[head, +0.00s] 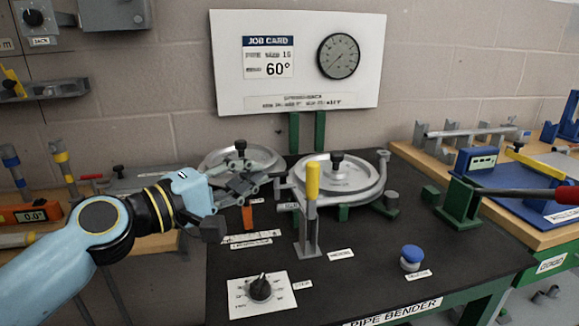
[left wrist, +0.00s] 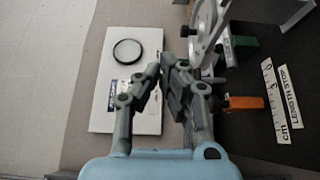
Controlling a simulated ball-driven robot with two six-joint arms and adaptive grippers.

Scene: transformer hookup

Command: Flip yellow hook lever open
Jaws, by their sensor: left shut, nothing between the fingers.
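The yellow-topped lever (head: 312,182) stands upright on the black pipe bender bench, in front of the right-hand grey disc (head: 340,180). Its lower part is a grey post. My left gripper (head: 252,178) is to the left of the lever, in front of the left-hand grey disc (head: 214,158), and apart from the lever. Its fingers are shut and empty, as the left wrist view (left wrist: 172,62) also shows. I cannot make out the yellow lever in the left wrist view. My right gripper is not in view.
A job card board (head: 230,60) with a gauge (head: 338,56) stands behind. An orange block (head: 247,217) is below my left gripper. A dial (head: 261,289) and blue button (head: 411,253) sit in front. A red-handled lever (head: 525,195) reaches in at right.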

